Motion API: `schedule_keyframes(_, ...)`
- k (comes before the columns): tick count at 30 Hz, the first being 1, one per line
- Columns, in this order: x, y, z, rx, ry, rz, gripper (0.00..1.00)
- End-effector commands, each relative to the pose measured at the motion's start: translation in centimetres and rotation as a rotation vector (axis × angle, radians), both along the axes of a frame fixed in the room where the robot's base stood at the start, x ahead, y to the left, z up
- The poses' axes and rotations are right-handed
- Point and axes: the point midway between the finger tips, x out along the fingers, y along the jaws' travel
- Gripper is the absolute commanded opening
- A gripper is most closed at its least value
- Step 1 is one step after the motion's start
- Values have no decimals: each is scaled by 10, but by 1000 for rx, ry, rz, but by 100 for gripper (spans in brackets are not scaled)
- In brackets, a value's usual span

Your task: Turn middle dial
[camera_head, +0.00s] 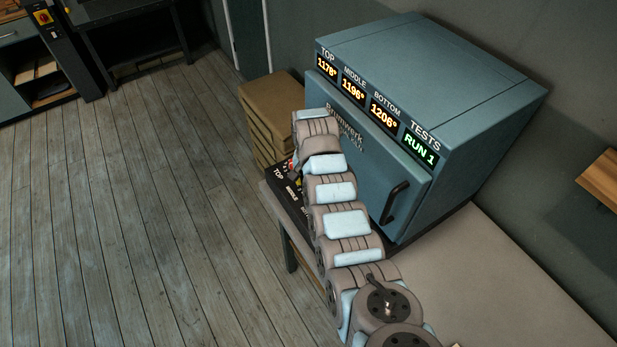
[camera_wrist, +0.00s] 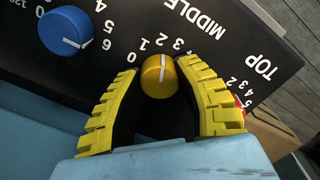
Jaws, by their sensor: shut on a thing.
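The middle dial (camera_wrist: 156,85) is a yellow knob on the black control panel (camera_wrist: 120,20), under the word MIDDLE in the wrist view. Its white line points up, close to the 2 of its number scale. My gripper (camera_wrist: 158,68) has its two yellow ribbed fingers shut on the dial, one on each side. A blue dial (camera_wrist: 66,31) is left of it. A red dial (camera_wrist: 238,102) is mostly hidden behind the right finger.
The blue-grey kiln (camera_head: 440,75) stands behind the panel. Its displays read TOP 1178°, MIDDLE 1196° (camera_head: 353,90), BOTTOM 1206° and RUN 1. Its door handle (camera_head: 393,202) sticks out right of my arm. A brown stack (camera_head: 270,110) stands at its left. The floor is clear.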

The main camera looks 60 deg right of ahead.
Motion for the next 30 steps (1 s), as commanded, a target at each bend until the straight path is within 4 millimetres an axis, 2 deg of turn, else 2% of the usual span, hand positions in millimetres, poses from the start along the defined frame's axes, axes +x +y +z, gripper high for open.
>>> schedule_keyframes(15,1,1,-1,1,-1,447,0)
schedule_keyframes(21,1,1,-1,1,-1,558,0)
schedule_keyframes(30,0,0,-1,1,-1,634,0)
